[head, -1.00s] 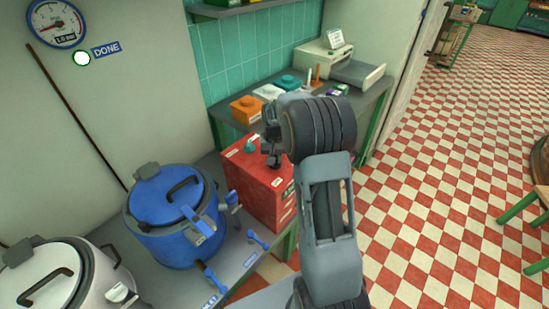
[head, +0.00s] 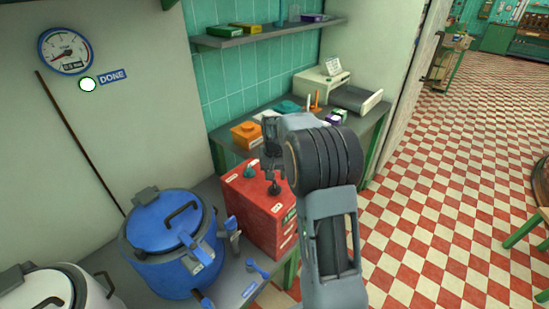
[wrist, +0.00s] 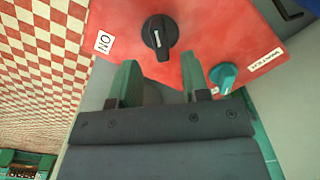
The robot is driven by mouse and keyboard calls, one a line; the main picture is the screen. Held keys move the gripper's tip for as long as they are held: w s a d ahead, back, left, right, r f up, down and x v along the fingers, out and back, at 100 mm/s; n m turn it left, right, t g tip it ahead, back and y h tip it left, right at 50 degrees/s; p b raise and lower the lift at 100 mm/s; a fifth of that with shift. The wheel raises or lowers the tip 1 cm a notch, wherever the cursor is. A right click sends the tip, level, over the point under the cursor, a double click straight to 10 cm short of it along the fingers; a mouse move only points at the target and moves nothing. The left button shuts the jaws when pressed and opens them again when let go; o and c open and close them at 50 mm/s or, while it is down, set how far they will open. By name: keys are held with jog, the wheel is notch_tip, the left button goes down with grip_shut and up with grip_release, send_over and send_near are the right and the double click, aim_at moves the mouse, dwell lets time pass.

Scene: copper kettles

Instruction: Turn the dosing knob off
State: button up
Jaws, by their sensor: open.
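A red box (head: 245,208) stands on the grey counter and carries two knobs on top. The black knob (wrist: 159,36) has a pale pointer line and an ON label (wrist: 103,42) on its left in the wrist view. It also shows in the head view (head: 274,189). A teal knob (wrist: 223,77) sits beside a WATER label (wrist: 266,60); it shows in the head view (head: 251,168) too. No label reading dosing is legible. My gripper (wrist: 160,82) is open and empty. Its fingertips are close to the black knob, with the knob beyond the gap between them.
A blue kettle (head: 172,225) with a lid and taps stands left of the box, and a white kettle (head: 60,285) is farther left. A wall gauge (head: 65,50) hangs beside a lit white DONE lamp (head: 88,84). An orange block (head: 245,134) lies on the rear counter.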

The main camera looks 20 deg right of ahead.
aim_at(274, 183)
notch_tip(274, 183, up, 10)
jog(key=shift+f, duration=0.2)
dwell(0.6)
jog(key=s+a+f+n+t, duration=0.1)
jog(key=s+a, duration=0.4)
jog(key=s, duration=0.6)
jog(key=s+a+f+n+t, duration=0.1)
jog(key=s+a, duration=0.4)
jog(key=s, duration=0.6)
jog(key=shift+a+f+n+t, duration=0.25)
jog(key=shift+n+t, duration=0.65)
jog(key=shift+n, duration=0.2)
